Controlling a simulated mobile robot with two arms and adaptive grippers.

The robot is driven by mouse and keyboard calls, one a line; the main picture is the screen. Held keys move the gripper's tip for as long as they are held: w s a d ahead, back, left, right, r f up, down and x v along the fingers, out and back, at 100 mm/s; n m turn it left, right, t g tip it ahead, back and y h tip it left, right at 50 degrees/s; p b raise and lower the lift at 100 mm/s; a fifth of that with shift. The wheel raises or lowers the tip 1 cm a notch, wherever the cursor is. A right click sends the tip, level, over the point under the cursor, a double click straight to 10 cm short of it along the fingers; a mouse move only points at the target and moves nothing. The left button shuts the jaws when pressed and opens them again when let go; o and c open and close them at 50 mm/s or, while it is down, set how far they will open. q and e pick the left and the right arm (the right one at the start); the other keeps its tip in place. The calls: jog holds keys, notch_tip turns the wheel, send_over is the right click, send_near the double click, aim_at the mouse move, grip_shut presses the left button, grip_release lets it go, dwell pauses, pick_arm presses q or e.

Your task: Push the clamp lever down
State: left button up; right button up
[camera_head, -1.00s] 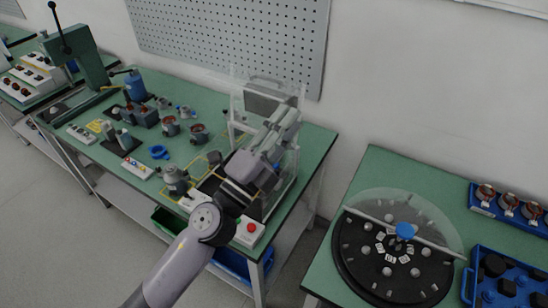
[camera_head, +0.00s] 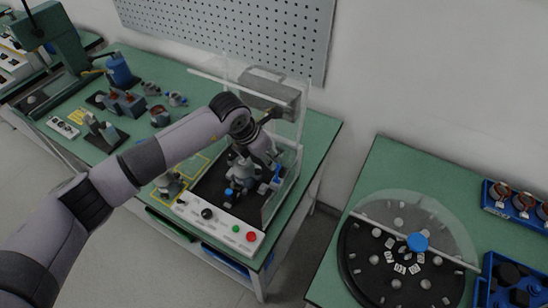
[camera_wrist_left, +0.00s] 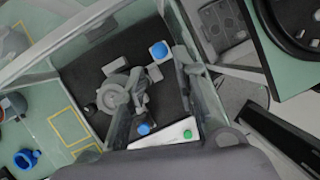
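The test fixture is a clear-walled box with a dark base (camera_head: 212,192). A grey stator (camera_head: 243,170) sits on it and also shows in the wrist view (camera_wrist_left: 113,93). One blue knob (camera_head: 277,174) is at the fixture's right side, beside my gripper; another blue tip (camera_head: 229,191) is near its front. The wrist view shows a blue knob (camera_wrist_left: 159,50) on a pale block and a lower blue tip (camera_wrist_left: 143,129). Which belongs to the clamp lever is unclear. My left gripper (camera_wrist_left: 164,92) is over the fixture, fingers apart, nothing between them. My right gripper is not visible.
The fixture's control panel (camera_head: 220,224) has black, green and red controls at the front. Clear walls and a grey upper housing (camera_head: 268,90) crowd my gripper.

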aim_at(277, 173)
pick_arm(q)
jog(key=p+x, duration=0.1)
jog(key=x, duration=0.5)
jog(key=shift+w+f+p, duration=0.1)
jog(key=shift+p, duration=0.25)
jog(key=c, duration=0.4)
jog(key=shift+c, duration=1.2)
grip_shut()
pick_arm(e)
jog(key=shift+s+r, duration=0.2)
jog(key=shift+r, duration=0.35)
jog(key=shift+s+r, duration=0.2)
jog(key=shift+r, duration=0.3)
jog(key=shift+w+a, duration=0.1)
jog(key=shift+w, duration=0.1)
